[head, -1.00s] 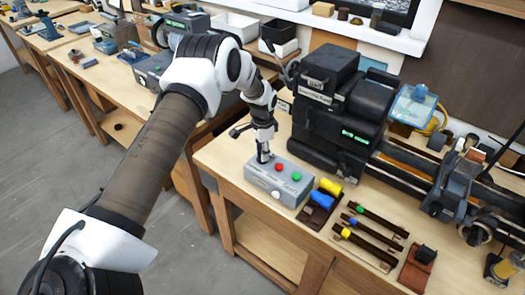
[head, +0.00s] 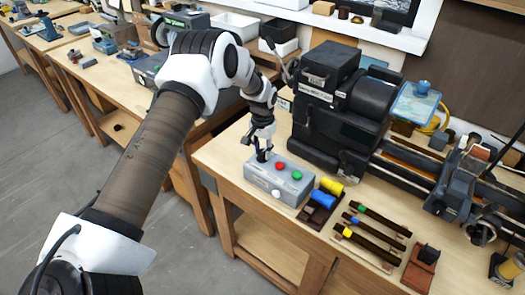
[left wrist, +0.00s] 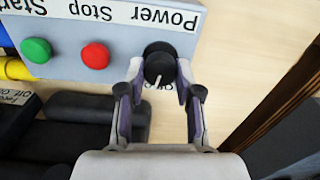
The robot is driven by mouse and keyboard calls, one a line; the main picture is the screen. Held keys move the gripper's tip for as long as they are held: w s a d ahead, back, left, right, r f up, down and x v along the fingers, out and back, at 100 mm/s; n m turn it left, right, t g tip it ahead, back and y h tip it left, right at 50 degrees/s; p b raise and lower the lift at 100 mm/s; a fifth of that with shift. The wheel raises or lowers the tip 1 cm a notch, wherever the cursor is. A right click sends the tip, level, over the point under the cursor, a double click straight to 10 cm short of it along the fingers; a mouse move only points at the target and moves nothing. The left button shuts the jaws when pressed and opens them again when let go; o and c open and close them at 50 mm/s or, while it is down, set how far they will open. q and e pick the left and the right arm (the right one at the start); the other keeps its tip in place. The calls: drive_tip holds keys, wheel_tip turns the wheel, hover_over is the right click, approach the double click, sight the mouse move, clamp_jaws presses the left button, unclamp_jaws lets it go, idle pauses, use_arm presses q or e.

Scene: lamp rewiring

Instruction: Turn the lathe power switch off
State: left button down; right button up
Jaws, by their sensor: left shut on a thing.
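The grey control box (head: 290,192) sits on the lathe bench. It has a red button (left wrist: 95,55), a green button (left wrist: 36,50) and a black round power knob (left wrist: 159,62) beside the word "Power". A white pointer line shows on the knob. My left gripper (left wrist: 160,74) is shut on the knob, one finger on each side. In the head view my left gripper (head: 262,153) comes down on the box's far left end and hides the knob. The black lathe (head: 335,105) stands behind the box, with no green light showing. My right gripper is not in view.
Yellow and blue cylinders (head: 327,194) lie right of the box, by several dark strips (head: 375,230). A reddish-brown block (head: 420,268) is further right. The bench's front edge (head: 240,205) is close to the box. Another bench (head: 95,75) stands at left.

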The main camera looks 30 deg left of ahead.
sight(262, 152)
use_arm(q)
drive_tip(key=n, duration=0.5)
drive_tip(key=shift+f+n, duration=0.1)
drive_tip(key=shift+n, duration=0.2)
drive_tip(key=n, duration=0.5)
drive_tip(key=shift+s, duration=0.1)
drive_tip(key=c, duration=0.8)
unclamp_jaws()
wheel_tip(262, 152, up, 12)
